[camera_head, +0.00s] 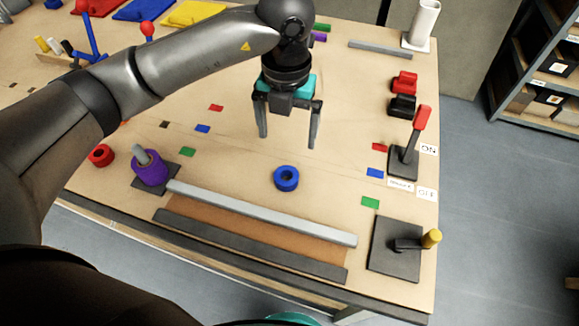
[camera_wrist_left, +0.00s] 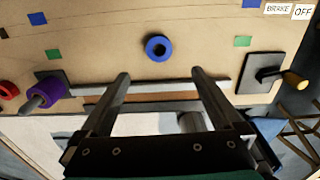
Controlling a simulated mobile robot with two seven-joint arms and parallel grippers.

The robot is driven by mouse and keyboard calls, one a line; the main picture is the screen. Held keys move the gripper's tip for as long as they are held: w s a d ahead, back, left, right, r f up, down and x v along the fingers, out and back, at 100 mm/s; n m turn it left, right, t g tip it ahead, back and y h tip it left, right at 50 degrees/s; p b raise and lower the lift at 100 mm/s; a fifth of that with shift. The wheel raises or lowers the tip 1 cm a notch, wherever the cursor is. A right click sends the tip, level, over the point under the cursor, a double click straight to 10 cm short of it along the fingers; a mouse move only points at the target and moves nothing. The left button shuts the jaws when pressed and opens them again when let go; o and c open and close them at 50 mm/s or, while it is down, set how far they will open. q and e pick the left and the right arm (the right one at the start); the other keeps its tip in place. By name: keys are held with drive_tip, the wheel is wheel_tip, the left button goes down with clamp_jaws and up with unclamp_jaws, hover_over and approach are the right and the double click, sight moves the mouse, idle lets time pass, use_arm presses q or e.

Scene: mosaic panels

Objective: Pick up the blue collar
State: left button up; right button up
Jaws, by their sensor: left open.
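The blue collar (camera_head: 286,178) is a short ring with a dark hole, lying flat on the wooden table in the head view. It also shows in the left wrist view (camera_wrist_left: 158,48), just beyond the fingertips. My left gripper (camera_head: 288,140) is open and empty, pointing down above the table, behind the collar in the head view. Its two fingers (camera_wrist_left: 160,75) frame nothing in the wrist view. A purple collar (camera_head: 152,171) sits around a grey peg at the left, and a red collar (camera_head: 101,155) lies left of it. My right gripper is not seen.
A grey rail (camera_head: 260,212) and a darker rail run along the front edge of the table. A red-handled lever (camera_head: 408,155) and a yellow-knobbed crank (camera_head: 405,243) stand at the right. Flat coloured tiles lie around the collar, with bare table close to it.

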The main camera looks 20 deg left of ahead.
sight(286, 171)
use_arm(q)
drive_tip(key=f, duration=0.7)
drive_tip(key=shift+s+f, duration=0.2)
drive_tip(key=shift+f, duration=0.7)
wheel_tip(286, 171, down, 4)
drive_tip(key=shift+a+r+p, duration=0.1)
drive_tip(key=shift+r+p, duration=0.1)
drive_tip(key=shift+p, duration=0.25)
drive_tip(key=shift+w+f, duration=0.1)
drive_tip(key=shift+f, duration=0.5)
drive_tip(key=shift+c, duration=1.2)
clamp_jaws()
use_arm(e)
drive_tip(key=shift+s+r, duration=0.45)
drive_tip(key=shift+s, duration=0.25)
use_arm(q)
drive_tip(key=shift+r, duration=0.1)
